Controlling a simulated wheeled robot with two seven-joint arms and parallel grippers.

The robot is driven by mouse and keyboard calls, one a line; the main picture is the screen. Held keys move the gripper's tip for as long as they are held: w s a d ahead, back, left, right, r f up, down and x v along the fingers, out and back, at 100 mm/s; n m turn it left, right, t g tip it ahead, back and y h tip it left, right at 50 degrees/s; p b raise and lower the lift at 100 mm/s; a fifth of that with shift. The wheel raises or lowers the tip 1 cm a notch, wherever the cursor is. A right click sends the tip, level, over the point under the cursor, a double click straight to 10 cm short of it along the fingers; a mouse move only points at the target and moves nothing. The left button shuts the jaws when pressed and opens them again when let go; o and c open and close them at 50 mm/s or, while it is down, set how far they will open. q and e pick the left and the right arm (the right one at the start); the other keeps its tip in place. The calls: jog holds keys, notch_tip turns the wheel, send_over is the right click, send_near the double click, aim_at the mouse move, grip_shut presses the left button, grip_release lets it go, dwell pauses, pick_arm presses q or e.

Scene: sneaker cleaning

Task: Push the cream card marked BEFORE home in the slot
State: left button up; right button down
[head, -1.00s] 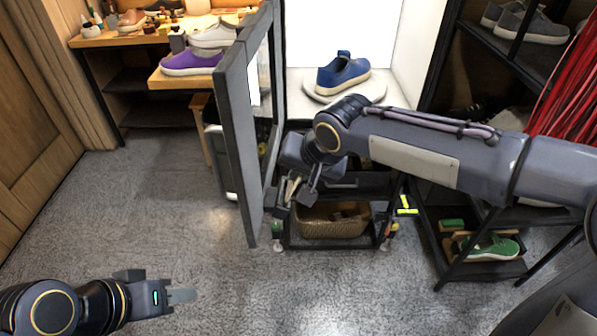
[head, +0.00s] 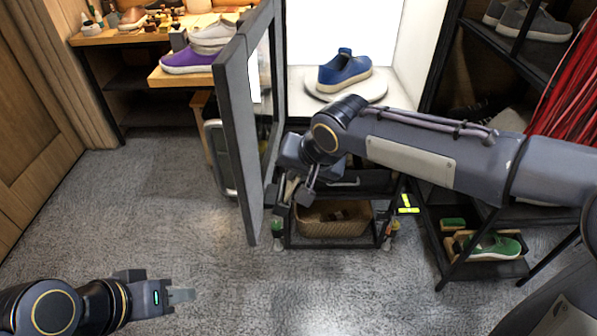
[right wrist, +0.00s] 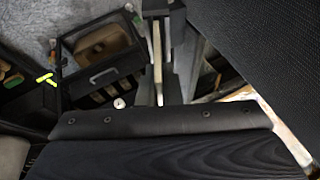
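No lettering reading BEFORE is legible in either view. A thin pale strip (right wrist: 158,80) stands edge-on between the fingers of my right gripper (right wrist: 160,98) in the right wrist view; it may be the cream card. In the head view my right gripper (head: 299,194) points down beside the open dark-framed door, with a small pale piece at its fingers. I cannot tell whether the fingers grip it. The slot is not clearly visible. My left gripper (head: 182,295) is over the floor at lower left, apart from everything; its finger gap is not visible.
The dark-framed door (head: 236,130) stands close left of my right gripper. Behind are a lit booth with a blue sneaker (head: 345,72) on a white turntable (head: 372,92) and a low cart with a wicker basket (head: 333,228). A shoe rack stands right. The floor at left is clear.

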aim_at(292, 183)
jog(key=shift+a+f+b, duration=0.3)
jog(key=shift+f+b, duration=0.3)
jog(key=shift+f, duration=0.1)
jog(key=shift+a+f+b, duration=0.25)
jog(key=shift+f+b, duration=0.3)
jog(key=shift+f, duration=0.15)
jog(key=c, duration=1.5)
grip_release()
jog(key=shift+c, duration=0.2)
jog(key=p+v, duration=0.1)
jog(key=v, duration=0.7)
jog(key=shift+p, duration=0.35)
jog(key=shift+d, duration=0.1)
